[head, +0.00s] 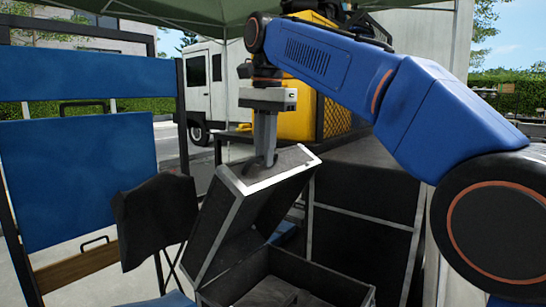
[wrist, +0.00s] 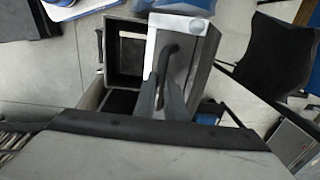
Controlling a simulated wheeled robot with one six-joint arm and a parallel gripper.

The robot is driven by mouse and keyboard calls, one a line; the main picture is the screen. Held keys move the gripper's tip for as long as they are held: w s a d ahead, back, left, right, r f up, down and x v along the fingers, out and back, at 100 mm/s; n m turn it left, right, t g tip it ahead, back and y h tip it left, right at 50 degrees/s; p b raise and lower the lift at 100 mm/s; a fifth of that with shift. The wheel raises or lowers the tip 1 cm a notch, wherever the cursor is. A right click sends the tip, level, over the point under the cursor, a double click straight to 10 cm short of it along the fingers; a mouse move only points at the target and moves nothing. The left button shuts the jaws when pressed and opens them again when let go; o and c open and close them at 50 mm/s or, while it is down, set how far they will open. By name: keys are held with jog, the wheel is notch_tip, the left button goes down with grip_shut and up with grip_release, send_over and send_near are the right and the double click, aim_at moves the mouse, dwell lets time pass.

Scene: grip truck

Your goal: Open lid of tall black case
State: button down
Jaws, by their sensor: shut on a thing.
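The tall black case (head: 348,283) with pale metal edges stands low in the head view, and its open inside shows. Its lid (head: 245,218) is raised and steeply tilted above the case body. My gripper (head: 267,160) is at the lid's upper edge, pointing down, with its fingers shut on the dark lid handle. In the wrist view my gripper's fingers (wrist: 163,100) close around the curved black handle (wrist: 170,48) on the lid (wrist: 200,50). The case's opening (wrist: 128,60) shows beside the lid. The fingers partly hide the handle.
Another black case (head: 360,235) stands behind on the right. A yellow case (head: 300,105) sits on a surface behind my gripper.

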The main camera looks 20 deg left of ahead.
jog(key=shift+w+a+f, duration=0.15)
jog(key=shift+a+f, duration=0.1)
jog(key=c, duration=1.8)
grip_release()
jog(key=shift+r, duration=0.1)
jog(key=shift+d, duration=0.1)
